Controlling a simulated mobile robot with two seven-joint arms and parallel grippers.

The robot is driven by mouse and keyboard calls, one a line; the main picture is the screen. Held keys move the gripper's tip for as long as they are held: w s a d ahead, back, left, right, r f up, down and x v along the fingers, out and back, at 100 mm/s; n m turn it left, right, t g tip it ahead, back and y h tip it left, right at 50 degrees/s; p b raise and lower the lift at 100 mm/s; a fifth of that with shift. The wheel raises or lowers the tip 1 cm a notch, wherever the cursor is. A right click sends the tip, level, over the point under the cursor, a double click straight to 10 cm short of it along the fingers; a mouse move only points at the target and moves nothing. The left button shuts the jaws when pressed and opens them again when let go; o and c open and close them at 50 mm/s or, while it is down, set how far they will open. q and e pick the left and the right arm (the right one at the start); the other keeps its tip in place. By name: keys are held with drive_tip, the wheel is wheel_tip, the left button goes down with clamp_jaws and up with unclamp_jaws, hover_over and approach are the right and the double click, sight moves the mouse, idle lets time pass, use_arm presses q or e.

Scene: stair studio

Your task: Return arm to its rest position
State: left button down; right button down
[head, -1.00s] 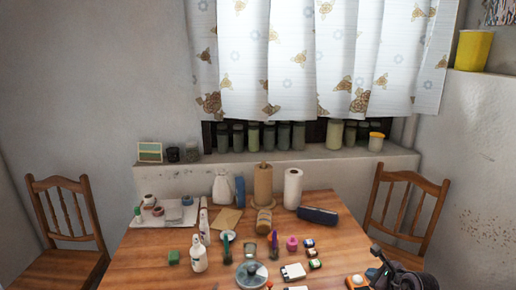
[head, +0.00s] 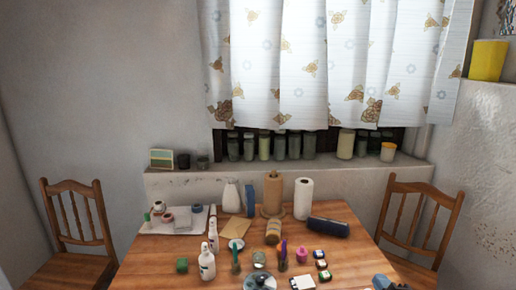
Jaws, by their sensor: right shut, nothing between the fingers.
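My right gripper (head: 398,286) barely shows at the bottom edge, right of centre, beside a small blue thing (head: 380,282) at the table's near right part. It is shut with nothing between its fingers. Most of it and its arm lie below the picture. My left gripper is not in view. The wooden table (head: 345,262) carries many small items, and none of them is seen in a gripper.
White spray bottles (head: 207,262), a paper towel roll (head: 302,198), a brown roll (head: 272,192) and a dark blue case (head: 328,227) stand or lie on the table. Wooden chairs flank it at left (head: 75,225) and right (head: 418,225). Jars line the sill behind.

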drive_tip(key=s+a+f+m+g, duration=0.1)
drive_tip(key=s+f+m, duration=0.3)
drive_tip(key=s, duration=0.4)
drive_tip(key=s+a+f+m+g+h, duration=0.1)
drive_tip(key=s+f+m+g, duration=0.2)
drive_tip(key=s+f+m, duration=0.2)
drive_tip(key=s+a+f+m+g, duration=0.1)
drive_tip(key=s+f+m, duration=0.4)
drive_tip(key=s, duration=0.7)
drive_tip(key=shift+a+f+g+b, duration=0.25)
drive_tip(key=shift+f+g+b, duration=0.15)
drive_tip(key=shift+f+g, duration=0.45)
